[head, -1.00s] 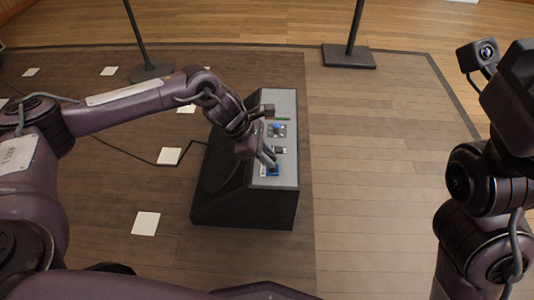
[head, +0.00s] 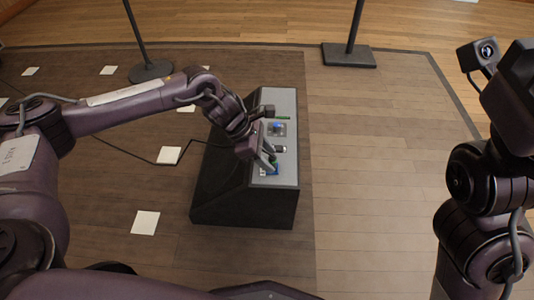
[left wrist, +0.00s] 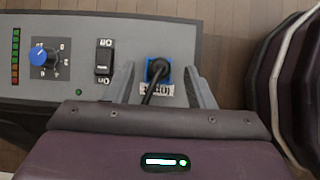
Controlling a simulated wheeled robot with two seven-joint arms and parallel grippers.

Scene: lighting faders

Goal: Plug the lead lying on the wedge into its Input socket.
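The wedge (head: 240,205) is a black console with a sloping grey panel (head: 288,115). The blue Input socket (left wrist: 166,70) is at the panel's near end in the head view, mostly behind my left gripper (head: 269,160). In the left wrist view the lead's black plug (left wrist: 156,67) stands in the blue socket, its cable (left wrist: 149,94) running down toward my gripper. I cannot tell how deep it sits. The label (left wrist: 157,89) beside it appears upside down. My left gripper's fingers (left wrist: 160,74) are spread, one each side of the plug, with gaps. My right gripper's fingers are out of view.
The panel also has a rocker switch (left wrist: 104,58), a blue knob (left wrist: 40,55), a coloured level strip (left wrist: 15,56) and a green light (left wrist: 78,92). Stand bases (head: 349,56) are behind. Floor right of the wedge is clear; a cable (head: 118,153) lies left.

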